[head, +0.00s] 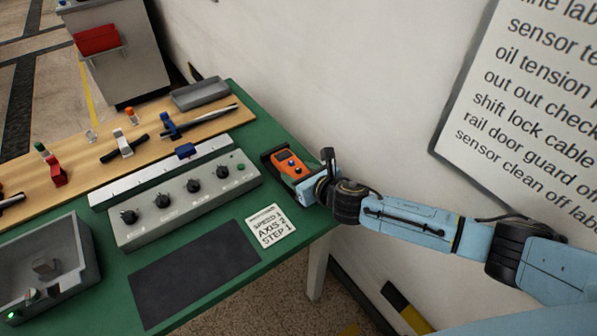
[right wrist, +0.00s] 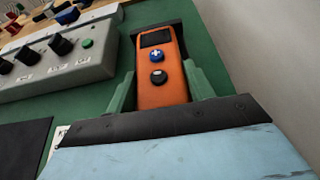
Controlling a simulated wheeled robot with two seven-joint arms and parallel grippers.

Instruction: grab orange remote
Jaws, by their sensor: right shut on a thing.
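The orange remote (head: 288,163) has a dark screen and two round buttons. It lies in a dark holder (head: 268,155) at the right end of the green table, beside the grey knob panel. My right gripper (head: 297,176) is at the remote's near end. In the right wrist view the remote (right wrist: 162,75) stands between the two green fingers of my right gripper (right wrist: 160,85), which is shut on it. The remote's lower end is hidden behind the gripper body. My left gripper is not in view.
The grey knob panel (head: 185,200) stands left of the remote. A printed card (head: 271,228) and a dark mat (head: 195,275) lie in front. The white wall (head: 330,90) is close behind and right of the table (head: 315,222). A grey tray (head: 200,93) sits at the back.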

